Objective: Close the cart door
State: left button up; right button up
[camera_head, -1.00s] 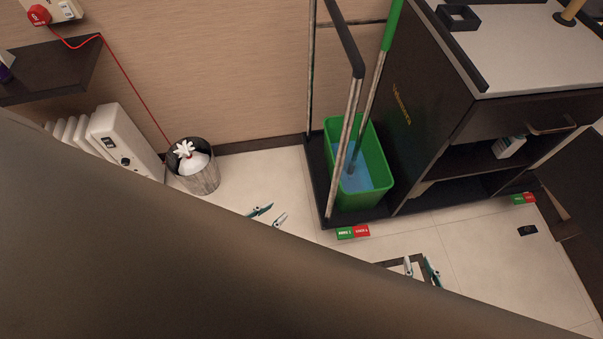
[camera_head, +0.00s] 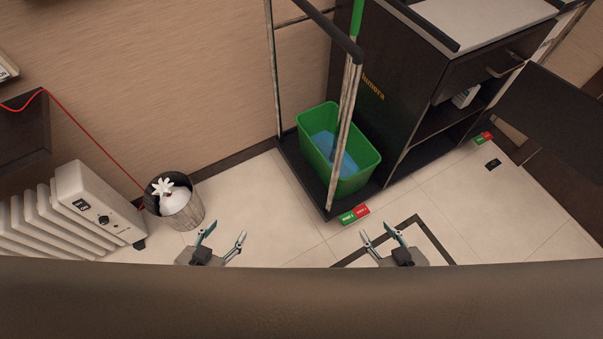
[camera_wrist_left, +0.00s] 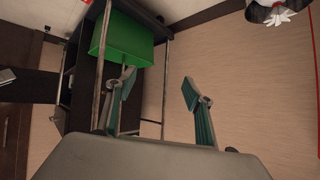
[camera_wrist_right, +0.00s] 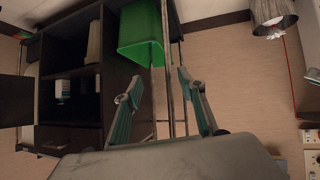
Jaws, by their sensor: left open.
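The cart (camera_head: 372,100) is a dark cabinet with a light top, a drawer and open shelves, at the upper right in the head view. Its dark door (camera_head: 548,105) appears to stand swung open at the right, away from the shelves. In the left wrist view the cart stands behind my fingers; in the right wrist view its shelves (camera_wrist_right: 70,90) are in view. My left gripper (camera_head: 225,236) is open and empty in front of the waste bin. My right gripper (camera_head: 381,232) is open and empty below the cart's bucket platform. Neither touches the cart.
A green bucket (camera_head: 360,171) stands on the cart's platform beside metal poles. A waste bin (camera_head: 184,211) and a white radiator (camera_head: 98,205) are at left. Open tiled floor (camera_head: 455,205) lies in front of the cart.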

aim_at(563, 119)
jog(key=l+z, duration=0.2)
jog(key=l, duration=4.55)
jog(key=i+l, duration=0.2)
jog(key=l, duration=0.15)
jog(key=i+l, duration=0.25)
jog(key=l, duration=0.1)
